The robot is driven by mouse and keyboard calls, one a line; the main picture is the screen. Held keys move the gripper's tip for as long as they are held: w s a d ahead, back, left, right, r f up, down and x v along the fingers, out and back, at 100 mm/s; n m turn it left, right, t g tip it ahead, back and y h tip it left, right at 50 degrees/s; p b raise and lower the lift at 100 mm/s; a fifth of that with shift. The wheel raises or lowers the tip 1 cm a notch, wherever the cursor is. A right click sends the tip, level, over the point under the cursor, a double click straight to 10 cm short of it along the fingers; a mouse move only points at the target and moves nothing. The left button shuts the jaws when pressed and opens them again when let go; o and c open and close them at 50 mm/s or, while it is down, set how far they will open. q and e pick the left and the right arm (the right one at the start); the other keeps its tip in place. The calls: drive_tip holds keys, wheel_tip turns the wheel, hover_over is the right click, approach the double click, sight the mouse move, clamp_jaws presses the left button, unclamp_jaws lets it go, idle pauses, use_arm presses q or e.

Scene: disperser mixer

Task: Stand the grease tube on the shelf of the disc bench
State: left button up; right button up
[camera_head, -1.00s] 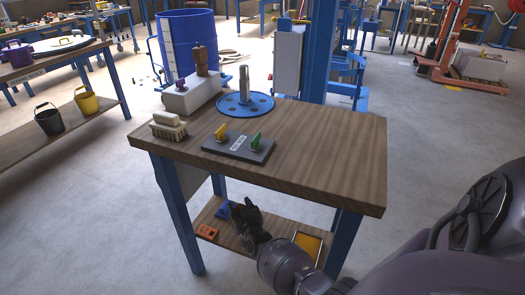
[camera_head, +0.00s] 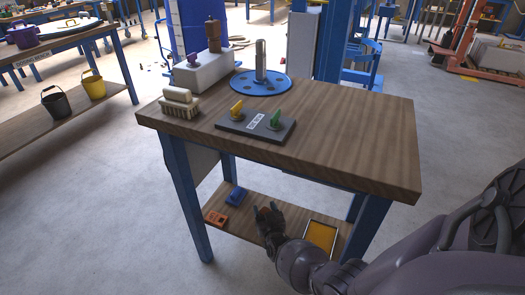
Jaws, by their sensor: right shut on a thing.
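The disc bench (camera_head: 350,125) has a wooden top on blue legs and a low wooden shelf (camera_head: 243,226). My right gripper (camera_head: 266,211) is dark and reaches in low from the right, over the middle of the shelf under the bench top. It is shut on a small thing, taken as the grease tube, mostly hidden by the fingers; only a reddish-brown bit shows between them. I cannot tell whether the tube touches the shelf or how upright it is. My left gripper is not in view.
On the shelf, a blue item (camera_head: 236,196) and an orange item (camera_head: 216,218) lie left of my gripper, and a yellow-bottomed tray (camera_head: 321,236) lies right. The top holds a brush (camera_head: 180,104), a dark plate with knobs (camera_head: 254,125) and a blue disc (camera_head: 260,84).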

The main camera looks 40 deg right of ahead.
drive_tip(key=f, duration=0.2)
drive_tip(key=f+b, duration=0.1)
drive_tip(key=shift+s+f, duration=0.15)
drive_tip(key=shift+s, duration=0.1)
drive_tip(key=shift+w, duration=0.15)
drive_tip(key=shift+c, duration=0.5)
drive_tip(key=shift+r, duration=0.25)
clamp_jaws()
drive_tip(key=shift+f, duration=0.2)
drive_tip(key=o, duration=1.4)
unclamp_jaws()
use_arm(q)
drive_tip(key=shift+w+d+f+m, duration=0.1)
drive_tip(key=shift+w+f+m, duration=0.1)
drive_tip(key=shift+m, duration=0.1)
use_arm(e)
drive_tip(key=shift+o, duration=0.2)
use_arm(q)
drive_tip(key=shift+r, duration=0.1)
use_arm(e)
drive_tip(key=shift+r, duration=0.1)
